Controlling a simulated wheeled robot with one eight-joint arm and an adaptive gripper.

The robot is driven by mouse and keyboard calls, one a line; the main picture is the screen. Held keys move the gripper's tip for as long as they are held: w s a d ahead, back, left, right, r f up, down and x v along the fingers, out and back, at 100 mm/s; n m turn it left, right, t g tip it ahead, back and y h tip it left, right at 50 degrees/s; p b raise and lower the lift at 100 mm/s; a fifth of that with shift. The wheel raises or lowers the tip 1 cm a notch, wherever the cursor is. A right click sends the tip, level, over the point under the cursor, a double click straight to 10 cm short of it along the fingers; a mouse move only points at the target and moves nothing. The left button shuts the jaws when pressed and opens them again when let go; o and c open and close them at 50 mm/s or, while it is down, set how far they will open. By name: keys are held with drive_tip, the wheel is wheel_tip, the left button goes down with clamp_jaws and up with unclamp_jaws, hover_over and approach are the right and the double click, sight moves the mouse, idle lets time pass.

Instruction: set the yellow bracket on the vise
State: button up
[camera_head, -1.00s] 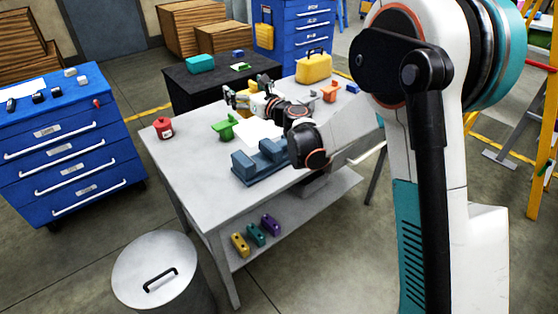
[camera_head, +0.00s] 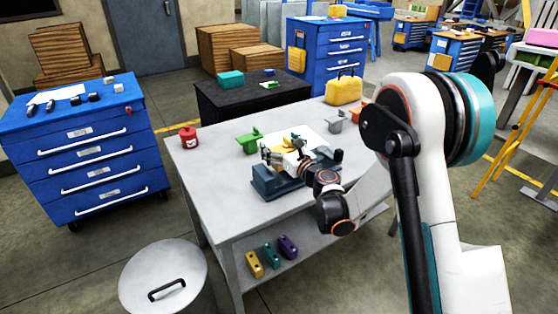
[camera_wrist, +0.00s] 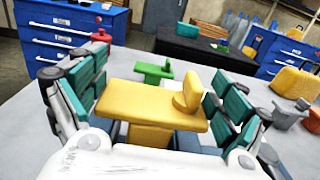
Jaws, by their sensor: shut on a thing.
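The yellow bracket (camera_wrist: 145,105) fills the middle of the wrist view, with a flat plate, an upright tab and a lower block. My gripper (camera_wrist: 152,98) is shut on it, with teal finger pads at both sides. In the head view a bit of the bracket (camera_head: 291,143) shows beside my gripper (camera_head: 284,152), over the vise. The blue-grey vise (camera_head: 270,188) stands on the grey table, partly hidden by my gripper and wrist. In the wrist view vise parts (camera_wrist: 190,141) show below the bracket. I cannot tell whether the bracket touches the vise.
A green bracket (camera_head: 249,142) and a red can (camera_head: 188,138) stand left of the vise. A white sheet (camera_head: 312,137) lies behind it. A grey part (camera_head: 335,122), an orange part (camera_head: 356,113) and a yellow case (camera_head: 344,90) are at the right. The table's left front is clear.

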drive_tip(key=shift+f+b, duration=0.8)
drive_tip(key=shift+f, duration=1.4)
drive_tip(key=shift+f, duration=0.1)
drive_tip(key=o, duration=1.4)
drive_tip(key=shift+o, duration=0.2)
